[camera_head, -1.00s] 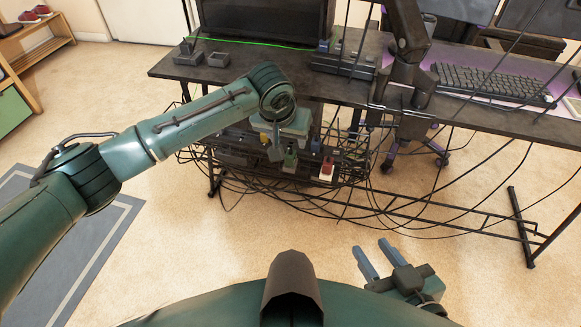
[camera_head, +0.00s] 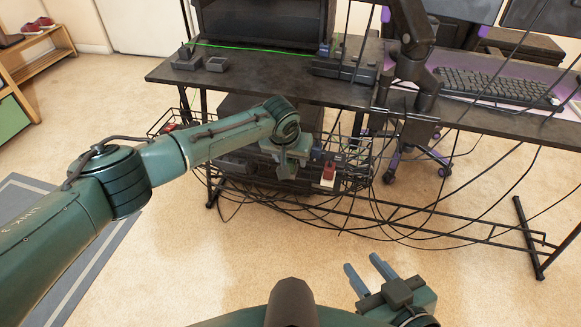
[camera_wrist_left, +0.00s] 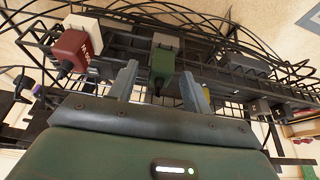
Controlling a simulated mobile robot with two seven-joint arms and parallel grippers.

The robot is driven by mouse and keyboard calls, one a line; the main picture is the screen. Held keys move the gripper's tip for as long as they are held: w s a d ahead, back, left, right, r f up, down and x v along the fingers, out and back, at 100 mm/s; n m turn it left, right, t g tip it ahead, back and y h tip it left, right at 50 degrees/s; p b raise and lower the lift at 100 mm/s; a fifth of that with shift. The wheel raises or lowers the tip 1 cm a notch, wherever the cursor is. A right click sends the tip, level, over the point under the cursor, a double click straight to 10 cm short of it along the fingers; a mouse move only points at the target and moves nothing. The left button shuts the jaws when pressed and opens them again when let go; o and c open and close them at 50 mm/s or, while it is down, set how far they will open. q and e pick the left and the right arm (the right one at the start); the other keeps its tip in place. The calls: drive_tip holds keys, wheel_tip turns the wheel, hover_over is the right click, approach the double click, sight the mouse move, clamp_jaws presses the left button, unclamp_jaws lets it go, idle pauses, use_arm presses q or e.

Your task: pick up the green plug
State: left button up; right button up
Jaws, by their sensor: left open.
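The green plug (camera_wrist_left: 162,65) stands in the under-desk cable tray, seated at a pale block, in the left wrist view. My left gripper (camera_wrist_left: 160,88) is open, with one blue-grey finger on each side of the plug in that view. I cannot tell whether the fingers touch it. In the head view my left gripper (camera_head: 290,172) is at the tray under the desk and hides the green plug. My right gripper (camera_head: 362,262) is open and empty above the floor at the lower middle, far from the plug.
A red plug (camera_head: 328,172) sits just right of my left gripper; it also shows in the left wrist view (camera_wrist_left: 75,50). The wire tray and many loose black cables hang around the left gripper. The black desk (camera_head: 270,80) is above it. The floor in front is clear.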

use_arm(q)
drive_tip(key=shift+w+f, duration=0.15)
drive_tip(key=shift+f, duration=0.35)
drive_tip(key=shift+w+f, duration=0.1)
use_arm(e)
drive_tip(key=shift+w+a+f, duration=0.2)
drive_tip(key=shift+a, duration=0.15)
use_arm(q)
drive_tip(key=shift+c, duration=0.3)
clamp_jaws()
use_arm(e)
drive_tip(key=shift+d, duration=0.15)
